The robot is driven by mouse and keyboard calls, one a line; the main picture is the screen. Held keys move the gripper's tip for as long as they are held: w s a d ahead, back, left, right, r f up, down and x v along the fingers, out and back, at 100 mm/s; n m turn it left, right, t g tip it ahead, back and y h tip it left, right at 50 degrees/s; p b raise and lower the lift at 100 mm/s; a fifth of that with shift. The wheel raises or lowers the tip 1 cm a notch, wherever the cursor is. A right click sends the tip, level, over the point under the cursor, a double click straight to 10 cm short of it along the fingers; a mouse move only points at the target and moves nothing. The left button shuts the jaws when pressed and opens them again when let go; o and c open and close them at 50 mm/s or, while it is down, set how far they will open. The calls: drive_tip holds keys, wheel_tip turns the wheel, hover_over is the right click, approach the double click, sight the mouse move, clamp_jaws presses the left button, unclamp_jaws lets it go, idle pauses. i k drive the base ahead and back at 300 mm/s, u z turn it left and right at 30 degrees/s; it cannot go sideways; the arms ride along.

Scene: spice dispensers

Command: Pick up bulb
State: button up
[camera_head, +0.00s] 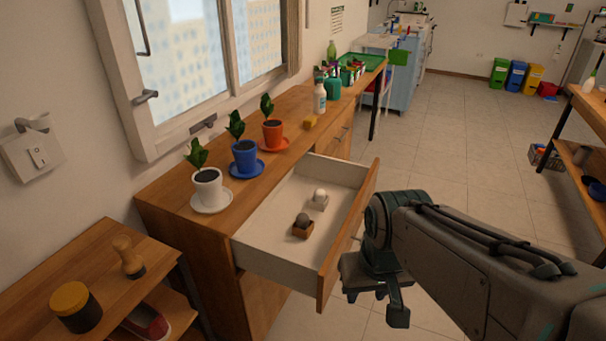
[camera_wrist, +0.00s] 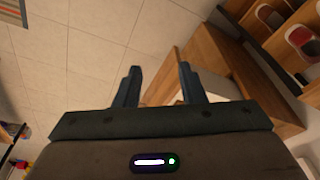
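The open white drawer (camera_head: 270,245) holds two small rounded items. One is pale, in a white holder (camera_head: 318,203), and may be the bulb (camera_head: 320,194). The other is a dark grey rounded item (camera_head: 302,219) in a small brown box (camera_head: 303,232), nearer the front. They are too small to tell for certain which is a bulb. My gripper (camera_head: 376,289) is outside the drawer, to the right of its wooden front, and points down. In the wrist view my gripper (camera_wrist: 160,84) has its two fingers apart with nothing between them.
The drawer's wooden front (camera_head: 345,235) stands between my gripper and the items. White (camera_head: 208,188), blue (camera_head: 245,157) and orange (camera_head: 273,134) plant pots line the counter above. A lower shelf (camera_head: 55,265) with a jar (camera_head: 75,306) is at left. Tiled floor (camera_head: 460,165) is open at right.

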sight(319, 195)
drive_tip(key=i, duration=0.85)
drive_tip(key=k, duration=0.5)
drive_tip(key=z, duration=1.65)
drive_tip(key=i, duration=2.05)
drive_tip(key=u, duration=3.65)
